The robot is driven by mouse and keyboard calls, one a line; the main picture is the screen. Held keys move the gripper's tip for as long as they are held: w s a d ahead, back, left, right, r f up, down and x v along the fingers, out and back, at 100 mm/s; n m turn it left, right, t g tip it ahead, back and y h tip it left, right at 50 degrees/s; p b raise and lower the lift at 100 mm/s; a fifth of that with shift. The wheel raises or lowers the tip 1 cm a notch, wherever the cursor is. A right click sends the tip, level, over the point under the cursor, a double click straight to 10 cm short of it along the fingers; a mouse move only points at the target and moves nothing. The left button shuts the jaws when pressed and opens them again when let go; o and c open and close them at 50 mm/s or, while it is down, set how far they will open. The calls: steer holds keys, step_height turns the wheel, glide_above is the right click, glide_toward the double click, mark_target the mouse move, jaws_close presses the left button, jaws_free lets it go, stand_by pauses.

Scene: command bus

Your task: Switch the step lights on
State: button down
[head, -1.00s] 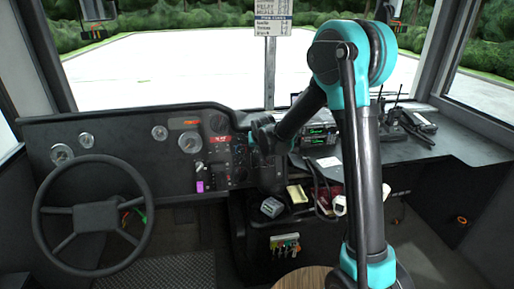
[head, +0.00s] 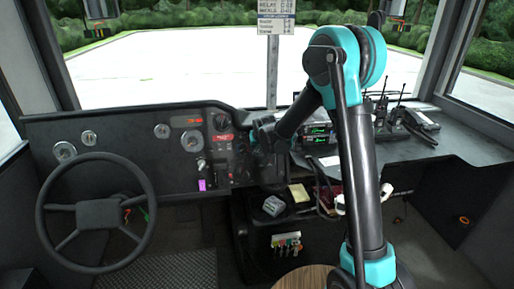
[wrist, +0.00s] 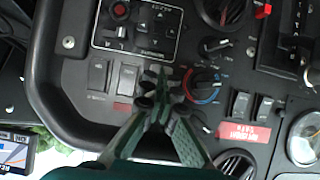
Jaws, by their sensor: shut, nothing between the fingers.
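In the wrist view my gripper (wrist: 160,88) is shut and empty, its fingertips right over the dash panel between a rocker switch and a red-and-blue rotary knob (wrist: 203,86). Two more rockers (wrist: 240,103) sit right of the knob. The fingers hide the panel just beneath them. I cannot tell whether they touch it. The labels are too small to read, so I cannot tell which switch is for the step lights. In the head view my arm's end is at the dash, its fingers unclear.
A mirror-control pad (wrist: 137,28) sits above the rockers in the wrist view. A red warning label (wrist: 243,133) is at lower right. In the head view the steering wheel (head: 98,211) is at left, and radios (head: 390,118) stand on the right shelf.

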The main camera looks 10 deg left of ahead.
steer(key=shift+r, duration=0.2)
steer(key=shift+r, duration=0.6)
